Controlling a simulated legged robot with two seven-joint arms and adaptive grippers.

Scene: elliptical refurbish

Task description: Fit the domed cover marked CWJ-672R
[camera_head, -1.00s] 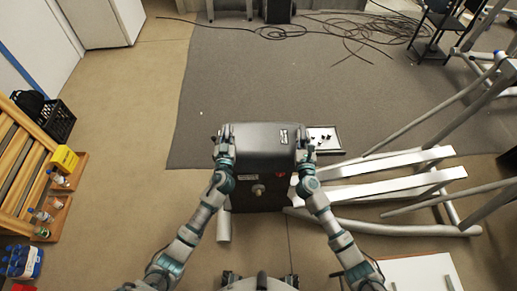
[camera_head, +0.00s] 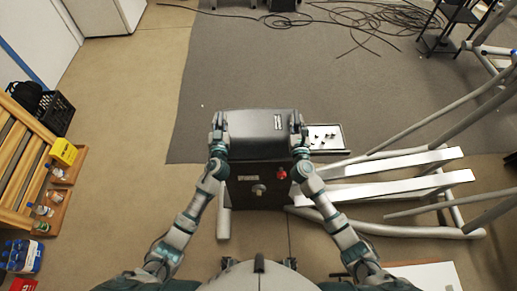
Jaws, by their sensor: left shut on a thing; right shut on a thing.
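The domed cover (camera_head: 258,127) is dark grey with a small pale label near its right end; the label's text is too small to read. My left gripper (camera_head: 218,124) is shut on the cover's left end. My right gripper (camera_head: 297,124) is shut on its right end. The cover is level between them, over the black machine housing (camera_head: 242,196), which has a red knob (camera_head: 281,174) and a pale round hub on its near face. Whether the cover touches the housing is hidden from above.
A tray with small dark parts (camera_head: 325,137) lies right of the cover. The machine's silver rails (camera_head: 400,186) and tubes extend right. A wooden rack (camera_head: 20,150), yellow box (camera_head: 63,152) and bottles stand at left. Cables (camera_head: 370,22) lie on the mat (camera_head: 330,80). Floor between rack and machine is clear.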

